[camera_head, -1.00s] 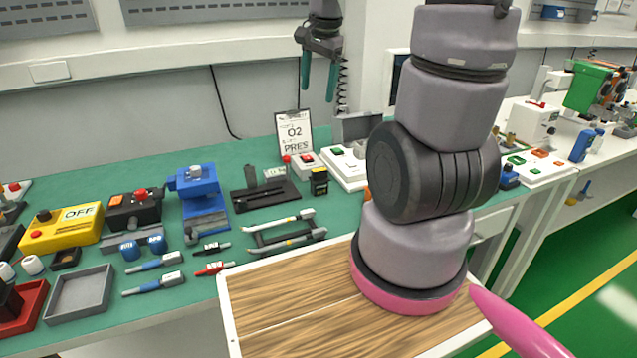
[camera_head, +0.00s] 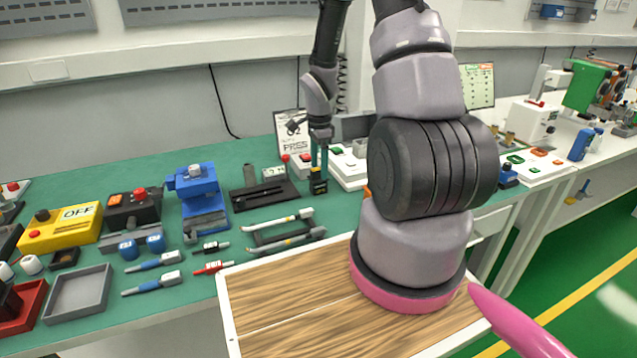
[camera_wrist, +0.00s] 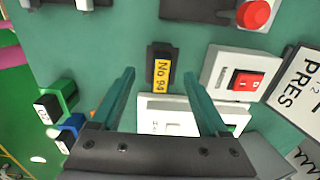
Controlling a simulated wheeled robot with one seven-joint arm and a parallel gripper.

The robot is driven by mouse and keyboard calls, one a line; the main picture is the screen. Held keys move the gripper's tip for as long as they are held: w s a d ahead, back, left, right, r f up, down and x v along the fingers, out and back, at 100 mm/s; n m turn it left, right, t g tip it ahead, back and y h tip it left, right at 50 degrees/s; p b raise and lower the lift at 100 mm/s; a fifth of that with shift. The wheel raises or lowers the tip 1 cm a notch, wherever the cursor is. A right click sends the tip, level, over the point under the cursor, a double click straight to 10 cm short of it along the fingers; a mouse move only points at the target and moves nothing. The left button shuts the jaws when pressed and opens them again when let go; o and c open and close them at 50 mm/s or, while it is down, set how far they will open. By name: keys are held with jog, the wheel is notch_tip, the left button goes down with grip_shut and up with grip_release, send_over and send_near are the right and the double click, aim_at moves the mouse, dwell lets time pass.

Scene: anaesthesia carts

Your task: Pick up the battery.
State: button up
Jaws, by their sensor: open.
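The likely battery is a small black block with a yellow label (camera_head: 318,186); no other mark names it. It stands on the green bench, near the front of the red-button box. In the wrist view the block (camera_wrist: 153,50) shows its label reading "No 94". My gripper (camera_head: 319,166) points down over it with green fingers. In the wrist view my gripper (camera_wrist: 160,72) is open, with one fingertip on each side of the block and a gap to both. Whether the tips have reached its height is hard to tell. Nothing is held.
A box with a red rocker switch (camera_wrist: 241,76) sits close to the right in the wrist view, with a white device (camera_wrist: 165,115) nearby. The "PRES" sign (camera_head: 291,127) stands behind. A black slotted plate (camera_head: 264,195) lies left of the block.

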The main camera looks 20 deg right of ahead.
aim_at(318, 178)
notch_tip(318, 178, down, 5)
jog(key=shift+f, duration=0.15)
jog(key=c, duration=1)
jog(key=shift+w, duration=0.1)
